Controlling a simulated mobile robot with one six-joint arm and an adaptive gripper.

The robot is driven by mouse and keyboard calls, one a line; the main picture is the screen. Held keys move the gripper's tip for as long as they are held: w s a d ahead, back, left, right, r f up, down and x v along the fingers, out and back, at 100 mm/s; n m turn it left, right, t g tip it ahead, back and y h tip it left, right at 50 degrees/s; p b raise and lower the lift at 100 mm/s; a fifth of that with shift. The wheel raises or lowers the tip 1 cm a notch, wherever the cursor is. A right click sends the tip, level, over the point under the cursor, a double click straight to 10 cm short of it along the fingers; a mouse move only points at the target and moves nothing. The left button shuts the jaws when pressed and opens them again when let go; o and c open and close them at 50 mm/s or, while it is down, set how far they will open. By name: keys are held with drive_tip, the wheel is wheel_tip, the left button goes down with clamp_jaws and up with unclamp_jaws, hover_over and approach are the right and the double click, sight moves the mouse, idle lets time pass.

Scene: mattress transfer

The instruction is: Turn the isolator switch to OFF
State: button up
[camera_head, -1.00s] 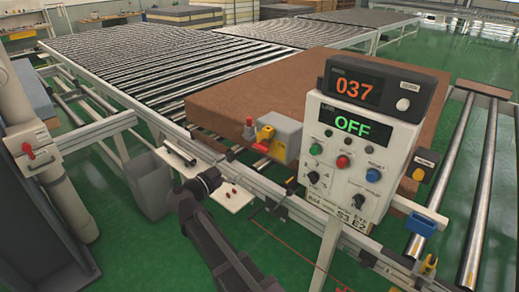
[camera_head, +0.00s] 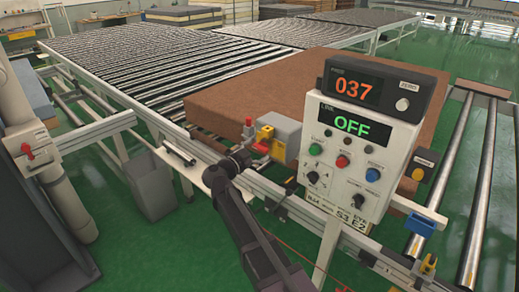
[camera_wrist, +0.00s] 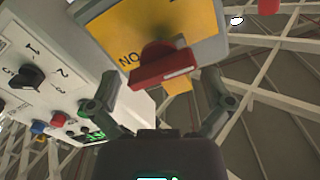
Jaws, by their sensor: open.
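The isolator switch is a grey box (camera_head: 286,138) with a yellow plate (camera_head: 265,134) and a red handle on the conveyor's front rail. In the wrist view, the yellow plate (camera_wrist: 118,27) and red handle (camera_wrist: 162,66) are close ahead. Any OFF mark is not visible. My gripper (camera_wrist: 160,79) is open, its fingers either side of the handle's near side. Contact cannot be told. In the head view, my gripper (camera_head: 243,156) is just left of and below the box, its fingers hard to make out.
A control panel (camera_head: 360,165) showing OFF and 037 stands right of the switch, its knobs close to my gripper in the wrist view (camera_wrist: 45,70). A brown mattress (camera_head: 240,98) lies behind. Another red handle (camera_head: 28,151) is on the left post. A grey bin (camera_head: 150,185) stands below.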

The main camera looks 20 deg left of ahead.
drive_tip(key=shift+w+d, duration=0.2)
drive_tip(key=shift+w, duration=0.35)
drive_tip(key=c, duration=0.8)
drive_tip(key=shift+n, duration=2.5)
drive_tip(key=o, duration=0.8)
